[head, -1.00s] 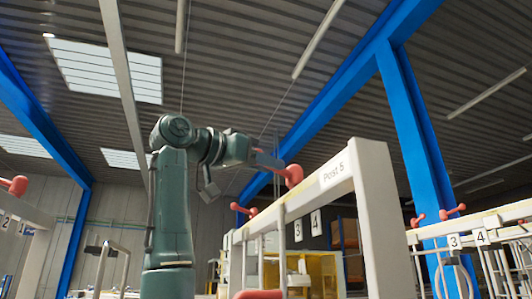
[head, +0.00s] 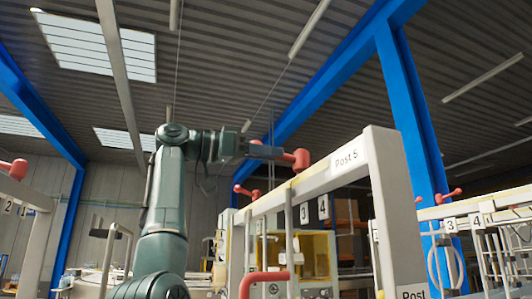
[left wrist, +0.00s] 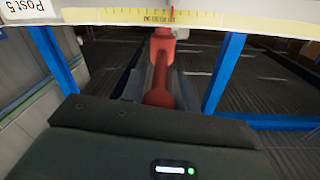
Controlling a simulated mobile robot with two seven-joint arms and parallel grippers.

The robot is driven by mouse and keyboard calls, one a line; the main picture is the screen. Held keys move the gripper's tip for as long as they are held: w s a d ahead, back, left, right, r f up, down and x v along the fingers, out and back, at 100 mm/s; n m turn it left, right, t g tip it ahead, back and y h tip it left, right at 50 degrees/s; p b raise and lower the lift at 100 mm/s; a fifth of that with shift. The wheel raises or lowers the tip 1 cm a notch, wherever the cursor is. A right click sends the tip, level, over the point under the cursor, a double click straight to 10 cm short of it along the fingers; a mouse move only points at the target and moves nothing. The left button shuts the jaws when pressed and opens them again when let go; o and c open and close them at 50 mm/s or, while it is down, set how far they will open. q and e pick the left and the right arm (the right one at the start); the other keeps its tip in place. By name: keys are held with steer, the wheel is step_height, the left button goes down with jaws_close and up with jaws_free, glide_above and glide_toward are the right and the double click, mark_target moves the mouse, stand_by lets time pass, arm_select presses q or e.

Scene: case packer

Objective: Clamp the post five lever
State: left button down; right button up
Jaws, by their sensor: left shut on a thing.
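The finger contact is partly hidden by the gripper body. My right gripper is not in view.
Another red lever (head: 245,191) stands farther back near plates 3 and 4. A red bent handle (head: 262,281) is low in front. White frames with red levers stand at left (head: 14,170) and right (head: 448,196). Blue columns (head: 420,130) rise behind.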

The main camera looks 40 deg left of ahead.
arm_select(q)
steer(key=c, duration=1.4)
jaws_free()
steer(key=shift+a, duration=0.1)
steer(key=shift+o, duration=0.2)
steer(key=v, duration=1.3)
steer(key=shift+s+b, duration=0.15)
steer(key=shift+b, duration=0.2)
